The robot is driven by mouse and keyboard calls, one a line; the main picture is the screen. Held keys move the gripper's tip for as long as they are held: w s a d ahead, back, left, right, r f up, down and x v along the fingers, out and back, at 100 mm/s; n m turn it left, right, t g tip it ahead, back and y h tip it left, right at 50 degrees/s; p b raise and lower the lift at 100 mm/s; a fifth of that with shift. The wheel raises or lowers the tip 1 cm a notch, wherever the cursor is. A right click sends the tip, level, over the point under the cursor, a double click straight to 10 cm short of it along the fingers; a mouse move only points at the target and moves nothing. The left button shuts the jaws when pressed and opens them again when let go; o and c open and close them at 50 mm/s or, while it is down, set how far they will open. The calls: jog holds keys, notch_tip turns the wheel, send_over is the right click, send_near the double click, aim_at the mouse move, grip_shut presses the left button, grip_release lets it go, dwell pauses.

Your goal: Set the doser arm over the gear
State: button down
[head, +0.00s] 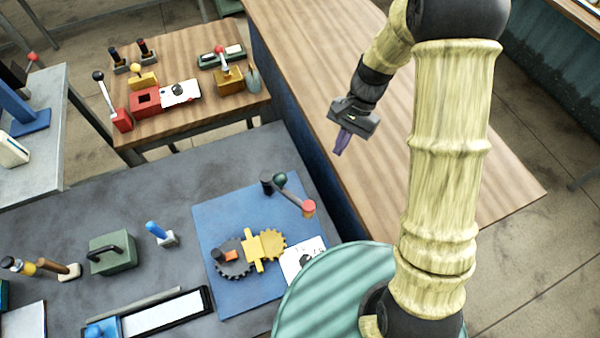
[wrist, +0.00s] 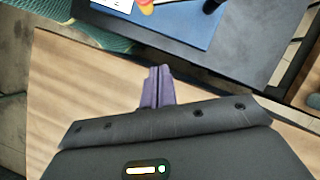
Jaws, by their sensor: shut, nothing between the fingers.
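The doser arm (head: 294,196) is a grey bar with a red end, pivoting near a dark post on the blue board (head: 215,215). Its red end points down-right, right of and apart from the gears. A yellow gear (head: 273,244) and a dark grey gear (head: 232,264) lie on the board, with a yellow piece (head: 253,250) between them. My gripper (head: 341,150) is shut and empty above the wooden bench, right of the board. Its purple fingers show together in the wrist view (wrist: 158,85), where the blue board (wrist: 190,22) is partly seen at the top.
A white card with markings (head: 301,262) lies at the board's right corner. A green round stool-like top (head: 320,290) stands in front. The wooden bench (head: 300,60) is clear. A green box (head: 112,253) and a blue-handled item (head: 158,233) stand left of the board.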

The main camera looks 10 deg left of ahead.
aim_at(288, 191)
jog(key=shift+m+g+y, duration=0.3)
jog(key=shift+m+g, duration=0.2)
jog(key=shift+g, duration=0.4)
jog(key=a, duration=0.2)
jog(key=w+a+p, duration=0.1)
jog(key=a, duration=0.1)
jog(key=shift+a+f, duration=0.1)
jog(key=shift+a, duration=0.05)
jog(key=shift+s+f, duration=0.1)
jog(key=shift+s, duration=0.05)
jog(key=s+a+r+p+x, duration=0.1)
jog(key=p+x, duration=0.5)
jog(key=x, duration=0.7)
jog(key=shift+s, duration=0.3)
jog(key=shift+a+r, duration=0.1)
